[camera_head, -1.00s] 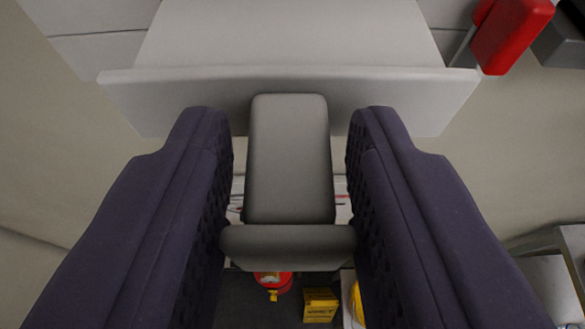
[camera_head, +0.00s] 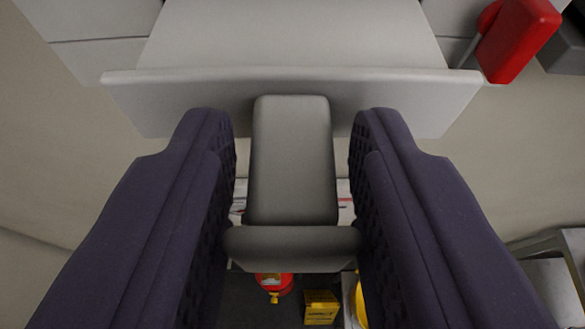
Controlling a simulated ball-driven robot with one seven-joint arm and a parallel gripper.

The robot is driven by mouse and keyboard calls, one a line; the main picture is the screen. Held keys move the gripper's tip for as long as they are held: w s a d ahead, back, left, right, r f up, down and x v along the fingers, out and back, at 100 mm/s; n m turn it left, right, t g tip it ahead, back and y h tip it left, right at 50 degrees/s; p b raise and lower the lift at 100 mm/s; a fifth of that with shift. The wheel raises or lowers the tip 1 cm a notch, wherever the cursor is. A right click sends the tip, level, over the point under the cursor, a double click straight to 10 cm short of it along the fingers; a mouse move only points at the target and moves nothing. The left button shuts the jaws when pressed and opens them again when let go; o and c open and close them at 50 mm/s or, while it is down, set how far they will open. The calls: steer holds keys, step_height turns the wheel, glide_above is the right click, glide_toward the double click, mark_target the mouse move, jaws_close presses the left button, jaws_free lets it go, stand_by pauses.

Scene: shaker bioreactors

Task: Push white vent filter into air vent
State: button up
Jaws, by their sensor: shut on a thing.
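The vent filter (camera_head: 290,165) is a pale grey-white block with a wider crosspiece at its near end. My gripper (camera_head: 292,180) is shut on it, with a dark purple finger on each side touching the ends of the crosspiece. The narrower body of the filter points away from me, between the fingertips. Its far end overlaps the front lip of a light grey housing (camera_head: 290,45) in the picture. I cannot tell whether they touch. No opening of the air vent shows; it may be hidden by the filter.
A red block-shaped part (camera_head: 520,40) sticks out at the upper right. Far below are a red item (camera_head: 275,284), a yellow box (camera_head: 321,307) and a grey bench-like piece (camera_head: 550,260) at the right. Beige walls stand left and right.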

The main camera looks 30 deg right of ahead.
mark_target(292, 25)
steer(key=shift+b, duration=0.3)
steer(key=shift+w+d, duration=0.3)
steer(key=shift+w, duration=0.25)
stand_by(0.5)
steer(key=shift+w+d+p, duration=0.5)
steer(key=shift+w+p, duration=0.25)
steer(key=shift+p, duration=0.2)
steer(key=shift+w+d+p, duration=0.45)
steer(key=shift+w+p, duration=0.35)
steer(key=shift+p, duration=0.15)
steer(key=shift+w+d+p, duration=0.5)
steer(key=shift+w+p, duration=0.25)
steer(key=shift+p, duration=0.2)
stand_by(2.8)
steer(key=o, duration=1.1)
steer(key=shift+o, duration=0.2)
